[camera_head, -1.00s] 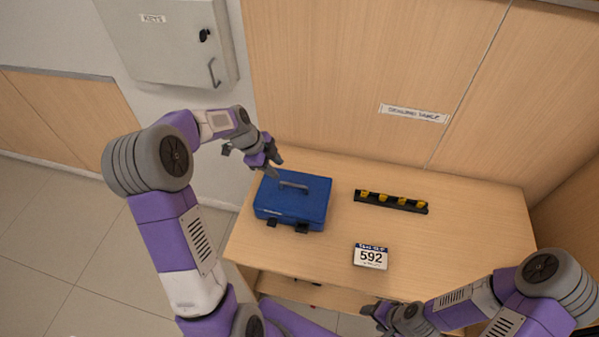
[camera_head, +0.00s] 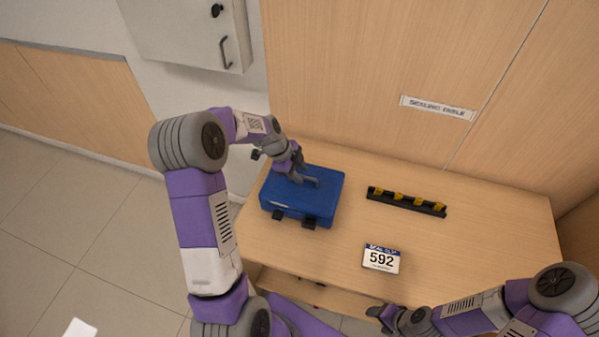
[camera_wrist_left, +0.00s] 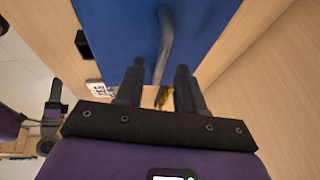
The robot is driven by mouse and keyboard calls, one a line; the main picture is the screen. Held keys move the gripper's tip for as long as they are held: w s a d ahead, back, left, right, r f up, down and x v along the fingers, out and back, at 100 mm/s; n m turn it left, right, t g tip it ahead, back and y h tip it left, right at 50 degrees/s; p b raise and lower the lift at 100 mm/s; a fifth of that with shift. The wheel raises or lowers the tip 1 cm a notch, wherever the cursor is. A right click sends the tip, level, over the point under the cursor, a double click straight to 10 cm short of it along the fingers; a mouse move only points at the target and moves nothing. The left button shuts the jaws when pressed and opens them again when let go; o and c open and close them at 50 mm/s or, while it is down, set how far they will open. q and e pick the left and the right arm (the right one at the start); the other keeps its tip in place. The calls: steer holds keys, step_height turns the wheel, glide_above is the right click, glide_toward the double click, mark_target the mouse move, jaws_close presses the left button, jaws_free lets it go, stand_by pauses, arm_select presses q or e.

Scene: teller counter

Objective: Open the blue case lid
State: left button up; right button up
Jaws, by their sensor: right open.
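The blue case (camera_head: 325,198) sits on the counter's left part with its lid closed and dark latches on its front edge. Its grey handle (camera_head: 311,181) is on the lid. My left gripper (camera_head: 299,178) is over the lid's back left part, close to the handle and partly covering it. In the left wrist view the fingers of my left gripper (camera_wrist_left: 160,82) are apart, with the handle (camera_wrist_left: 165,45) just beyond the gap between them and the blue lid (camera_wrist_left: 120,25) behind. Contact cannot be told. My right gripper (camera_head: 381,314) is open and empty by the counter's front edge.
A black rack with yellow pieces (camera_head: 406,202) lies right of the case. A small sign reading 592 (camera_head: 381,259) stands near the front edge. A wall cabinet (camera_head: 190,30) hangs at the upper left. The counter's right part (camera_head: 490,225) is clear.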

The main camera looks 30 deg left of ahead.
arm_select(q)
steer(key=shift+f, duration=0.25)
jaws_close()
stand_by(0.3)
